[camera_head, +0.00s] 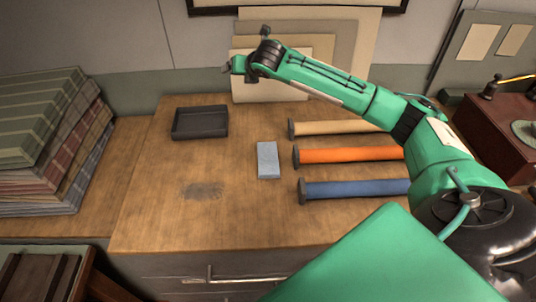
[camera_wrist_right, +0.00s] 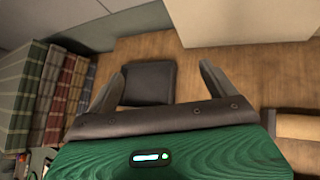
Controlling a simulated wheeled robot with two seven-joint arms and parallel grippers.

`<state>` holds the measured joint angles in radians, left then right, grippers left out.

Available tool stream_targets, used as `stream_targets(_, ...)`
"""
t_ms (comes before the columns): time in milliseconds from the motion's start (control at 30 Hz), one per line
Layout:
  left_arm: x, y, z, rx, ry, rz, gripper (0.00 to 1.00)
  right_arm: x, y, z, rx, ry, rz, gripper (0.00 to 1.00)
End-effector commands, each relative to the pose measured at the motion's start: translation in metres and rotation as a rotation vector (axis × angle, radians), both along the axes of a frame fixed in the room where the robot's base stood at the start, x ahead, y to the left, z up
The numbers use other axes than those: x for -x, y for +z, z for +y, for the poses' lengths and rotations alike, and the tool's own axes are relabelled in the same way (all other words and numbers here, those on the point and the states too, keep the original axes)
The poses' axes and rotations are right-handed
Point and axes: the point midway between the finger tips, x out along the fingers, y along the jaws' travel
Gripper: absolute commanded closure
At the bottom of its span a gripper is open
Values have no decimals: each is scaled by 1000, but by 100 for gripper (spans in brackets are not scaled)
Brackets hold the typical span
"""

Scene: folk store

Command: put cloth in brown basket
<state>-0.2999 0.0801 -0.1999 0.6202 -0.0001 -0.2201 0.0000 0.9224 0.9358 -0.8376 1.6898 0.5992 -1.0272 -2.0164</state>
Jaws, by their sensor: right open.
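A small grey-blue folded-looking block (camera_head: 267,160), perhaps the cloth, lies flat on the wooden table; it is not seen in the wrist view. A shallow dark tray (camera_head: 200,134) sits to its left, farther back; it also shows in the wrist view (camera_wrist_right: 148,84). I cannot tell if it is the basket. A brown slatted wooden thing (camera_head: 38,276) is cut off at the bottom left. My right gripper (camera_head: 236,66) is raised above the back of the table, open and empty. In the wrist view its fingers (camera_wrist_right: 162,74) spread apart with the tray beyond them. My left gripper is not in view.
Stacks of folded plaid fabric (camera_head: 50,140) stand at the left. Tan (camera_head: 335,127), orange (camera_head: 350,155) and blue (camera_head: 355,189) rolls lie on the right. Beige boards (camera_head: 265,90) lean at the back. The table's front left (camera_head: 150,225) is clear.

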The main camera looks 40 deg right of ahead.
Motion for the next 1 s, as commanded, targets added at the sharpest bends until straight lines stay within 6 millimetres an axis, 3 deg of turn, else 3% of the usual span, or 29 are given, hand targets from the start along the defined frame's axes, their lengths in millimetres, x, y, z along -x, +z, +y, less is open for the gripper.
stream_targets(100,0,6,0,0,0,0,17,37,-35,-1,-63,-67,268,13)
stream_targets(200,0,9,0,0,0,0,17,75,-59,2,-100,-100,497,13)
stream_targets(433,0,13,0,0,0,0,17,144,-78,11,-126,-111,869,13)
stream_targets(667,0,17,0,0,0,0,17,162,-90,13,-127,-106,966,13)
stream_targets(1000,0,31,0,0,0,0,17,161,-152,13,-128,-106,962,13)
